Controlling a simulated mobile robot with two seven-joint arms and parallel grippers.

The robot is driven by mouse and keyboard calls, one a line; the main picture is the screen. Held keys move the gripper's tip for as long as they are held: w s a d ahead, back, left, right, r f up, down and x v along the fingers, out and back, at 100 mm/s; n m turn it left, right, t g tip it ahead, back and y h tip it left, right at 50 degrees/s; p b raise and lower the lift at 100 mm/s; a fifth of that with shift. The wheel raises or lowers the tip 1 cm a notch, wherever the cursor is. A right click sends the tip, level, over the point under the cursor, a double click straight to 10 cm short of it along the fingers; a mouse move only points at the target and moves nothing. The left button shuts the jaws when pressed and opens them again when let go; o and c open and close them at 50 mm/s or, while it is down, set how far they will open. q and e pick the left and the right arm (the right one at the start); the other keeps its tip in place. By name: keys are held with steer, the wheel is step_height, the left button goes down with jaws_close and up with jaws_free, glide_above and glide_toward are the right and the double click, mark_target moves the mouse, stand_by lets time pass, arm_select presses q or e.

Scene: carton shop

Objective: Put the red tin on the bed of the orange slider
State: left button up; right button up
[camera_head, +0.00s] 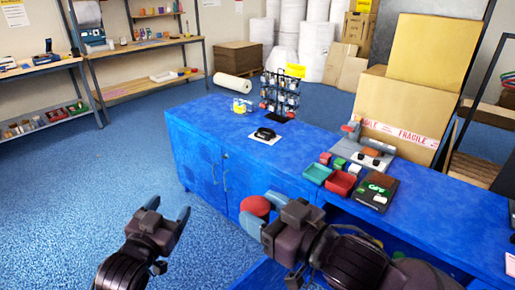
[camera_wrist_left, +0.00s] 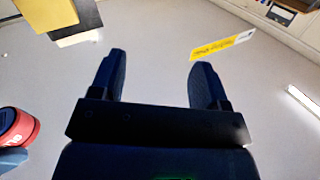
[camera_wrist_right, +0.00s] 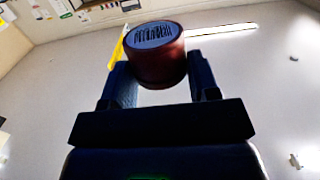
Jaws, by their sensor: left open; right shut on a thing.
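The red tin (camera_head: 255,205) is held in my right gripper (camera_head: 264,212), in front of the blue counter. In the right wrist view the tin (camera_wrist_right: 156,68) sits between the two fingers, its pale, barcode-marked end facing the camera. It also shows at the left edge of the left wrist view (camera_wrist_left: 17,128). My left gripper (camera_head: 168,212) is open and empty, left of the tin. What seems to be the orange slider (camera_head: 370,152) stands on the counter before the fragile-taped carton. It is small here, and its bed is not clear.
On the blue counter (camera_head: 215,120) stand a green tray (camera_head: 317,173), a red tray (camera_head: 340,183), a dark device (camera_head: 377,190), a black object on a white plate (camera_head: 265,134) and a wire rack (camera_head: 280,95). A blue drawer is partly open below. The counter's left part is mostly clear.

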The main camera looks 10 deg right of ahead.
arm_select(q)
steer(key=w+d+r+m+g+h, duration=0.2)
steer(key=d+r+m+h, duration=0.15)
steer(key=d+r, duration=0.55)
steer(key=w+d+r+m+g+h, duration=0.1)
steer(key=d+r+m+g+h, duration=0.2)
steer(key=d+r, duration=0.55)
steer(key=s+d+r+m+g, duration=0.4)
steer(key=s+d+r+g, duration=0.15)
steer(key=d+r, duration=0.55)
steer(key=n+g+y, duration=0.6)
steer(key=g+y, duration=0.1)
steer(key=y, duration=0.6)
glide_toward(257, 204)
steer(key=shift+t, duration=0.25)
steer(key=f, duration=1)
steer(key=shift+s+d+f, duration=0.1)
steer(key=shift+s+f, duration=0.15)
steer(key=shift+f, duration=0.15)
